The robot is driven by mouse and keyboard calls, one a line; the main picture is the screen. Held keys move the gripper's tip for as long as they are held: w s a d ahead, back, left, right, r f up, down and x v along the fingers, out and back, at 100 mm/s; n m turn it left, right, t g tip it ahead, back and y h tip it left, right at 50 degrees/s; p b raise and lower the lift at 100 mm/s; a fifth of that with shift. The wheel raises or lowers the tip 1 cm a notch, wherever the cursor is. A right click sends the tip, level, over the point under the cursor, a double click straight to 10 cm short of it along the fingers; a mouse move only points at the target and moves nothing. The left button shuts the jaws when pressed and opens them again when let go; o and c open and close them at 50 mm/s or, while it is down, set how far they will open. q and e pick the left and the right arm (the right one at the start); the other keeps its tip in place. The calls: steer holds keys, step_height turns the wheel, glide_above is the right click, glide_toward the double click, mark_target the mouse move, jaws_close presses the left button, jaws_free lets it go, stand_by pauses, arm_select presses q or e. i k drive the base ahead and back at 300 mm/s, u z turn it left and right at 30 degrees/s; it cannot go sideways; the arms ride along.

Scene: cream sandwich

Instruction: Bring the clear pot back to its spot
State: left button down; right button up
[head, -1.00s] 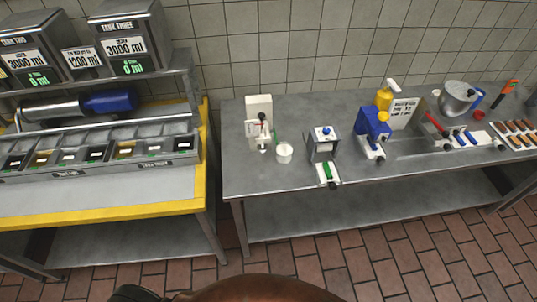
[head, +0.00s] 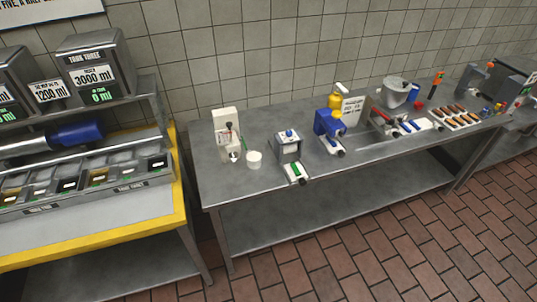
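I cannot make out a pot that is plainly clear. I cannot tell whether either one is the clear pot. Neither of my grippers is in view.
A grey-and-blue device (head: 289,150), a blue-and-yellow device (head: 330,128) and a tray of brown-handled tools (head: 458,117) stand along the table. A yellow-edged counter (head: 178,205) with tanks is at the left. The tiled floor (head: 380,250) in front is clear.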

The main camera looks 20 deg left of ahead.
mark_target(253, 158)
steer(key=z, duration=0.2)
steer(key=i, duration=0.85)
steer(key=u, duration=0.5)
